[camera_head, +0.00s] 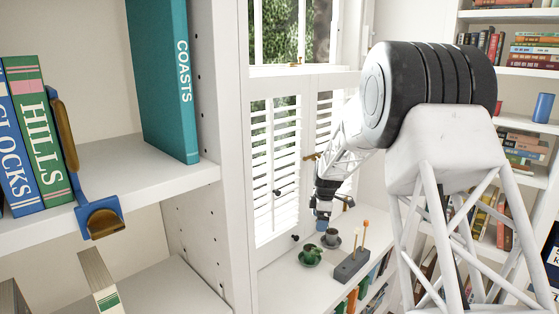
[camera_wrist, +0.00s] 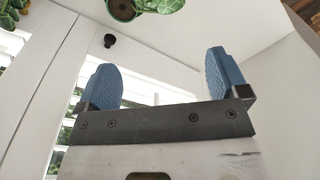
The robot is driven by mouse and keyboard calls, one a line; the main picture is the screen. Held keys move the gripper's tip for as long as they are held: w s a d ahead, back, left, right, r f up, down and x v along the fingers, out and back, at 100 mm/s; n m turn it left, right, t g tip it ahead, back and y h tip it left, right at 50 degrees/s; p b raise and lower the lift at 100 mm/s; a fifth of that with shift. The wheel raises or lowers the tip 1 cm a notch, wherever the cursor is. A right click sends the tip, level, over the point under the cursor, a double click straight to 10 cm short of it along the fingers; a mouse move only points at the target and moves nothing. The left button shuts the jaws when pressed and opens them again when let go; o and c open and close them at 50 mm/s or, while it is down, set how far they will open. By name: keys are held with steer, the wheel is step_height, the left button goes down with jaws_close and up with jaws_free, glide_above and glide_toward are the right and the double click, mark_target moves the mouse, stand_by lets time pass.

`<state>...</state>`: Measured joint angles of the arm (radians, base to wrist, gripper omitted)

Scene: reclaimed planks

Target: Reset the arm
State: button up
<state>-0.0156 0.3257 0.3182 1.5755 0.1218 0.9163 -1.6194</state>
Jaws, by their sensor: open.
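My gripper (camera_head: 322,222) hangs at the far end of my white arm in the head view, by the shuttered window and above the low white shelf top. It is small there and partly hidden by the arm links. In the wrist view my gripper (camera_wrist: 165,75) shows its two blue ribbed fingers spread wide apart. Nothing is held between them; only white surfaces and bright slats show behind. The task names no object other than the arm.
White shutters (camera_head: 274,165) stand close behind. A bookcase with a teal book (camera_head: 163,80) fills the left.

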steer(key=s+d+r+m, duration=0.1)
steer(key=s+r+m, duration=0.2)
steer(key=s+r, duration=0.45)
steer(key=s+r+m+t, duration=0.1)
steer(key=s+r+m, duration=0.25)
steer(key=s, duration=0.75)
steer(key=s+d+r+m, duration=0.1)
steer(key=s+r+m, duration=0.1)
steer(key=s+r, duration=0.6)
steer(key=s+d+f+m+t+h, duration=0.1)
steer(key=s+m, duration=0.8)
steer(key=s, duration=2.2)
steer(key=shift+s+d+f, duration=0.25)
steer(key=shift+s+f, duration=0.15)
steer(key=shift+f, duration=0.2)
steer(key=shift+m, duration=0.25)
steer(key=shift+c, duration=0.3)
steer(key=shift+w, duration=0.1)
